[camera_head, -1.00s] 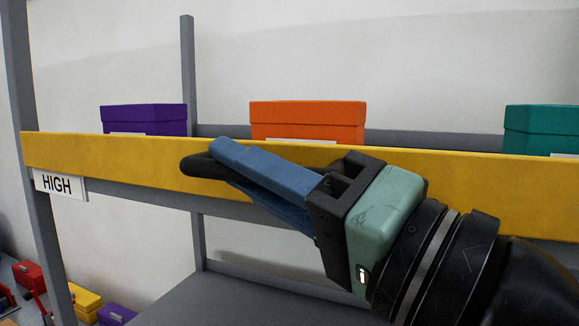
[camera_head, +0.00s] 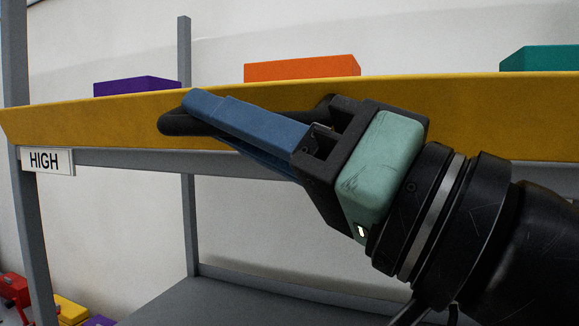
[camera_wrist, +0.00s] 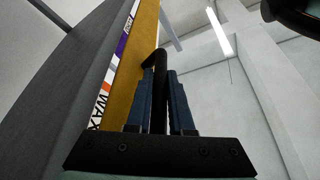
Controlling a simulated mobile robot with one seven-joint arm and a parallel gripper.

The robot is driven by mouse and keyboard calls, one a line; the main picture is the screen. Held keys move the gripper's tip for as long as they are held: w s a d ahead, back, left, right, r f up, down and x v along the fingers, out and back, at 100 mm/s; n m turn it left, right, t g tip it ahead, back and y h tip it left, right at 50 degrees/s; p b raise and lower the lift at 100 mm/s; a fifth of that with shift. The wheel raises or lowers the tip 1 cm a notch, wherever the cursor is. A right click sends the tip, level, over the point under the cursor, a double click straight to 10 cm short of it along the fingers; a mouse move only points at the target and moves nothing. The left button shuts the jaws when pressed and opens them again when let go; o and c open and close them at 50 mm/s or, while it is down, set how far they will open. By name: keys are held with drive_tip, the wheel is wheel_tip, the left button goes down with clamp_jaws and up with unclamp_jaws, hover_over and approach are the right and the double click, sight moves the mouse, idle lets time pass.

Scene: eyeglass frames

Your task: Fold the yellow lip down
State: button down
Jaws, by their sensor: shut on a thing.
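The yellow lip (camera_head: 480,118) runs along the front of the high shelf in the head view and leans outward toward me at its top. It also shows as a yellow strip in the wrist view (camera_wrist: 140,45). A black handle (camera_head: 172,125) stands out from the lip; in the wrist view the dark bar (camera_wrist: 159,75) lies between my blue fingers. My gripper (camera_head: 192,112) is shut on this handle, reaching in from the lower right. It covers part of the handle and lip.
Purple (camera_head: 135,86), orange (camera_head: 300,68) and teal (camera_head: 540,59) boxes stand behind the lip, their lower parts hidden. A HIGH sign (camera_head: 47,160) hangs below the lip at left. Grey posts (camera_head: 187,220) and a lower shelf (camera_head: 240,300) stand below. Small coloured boxes lie at lower left.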

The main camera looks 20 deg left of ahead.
wheel_tip(320, 180, down, 6)
drive_tip(key=n+g+y+b, duration=0.1)
drive_tip(key=n+g+b, duration=0.8)
drive_tip(key=n, duration=0.9)
drive_tip(key=shift+w+f+b, duration=0.15)
drive_tip(key=shift+f+b, duration=0.05)
drive_tip(key=shift+b, duration=1.5)
drive_tip(key=shift+n, duration=0.3)
drive_tip(key=c, duration=0.8)
unclamp_jaws()
drive_tip(key=b+v, duration=0.2)
drive_tip(key=v, duration=1.1)
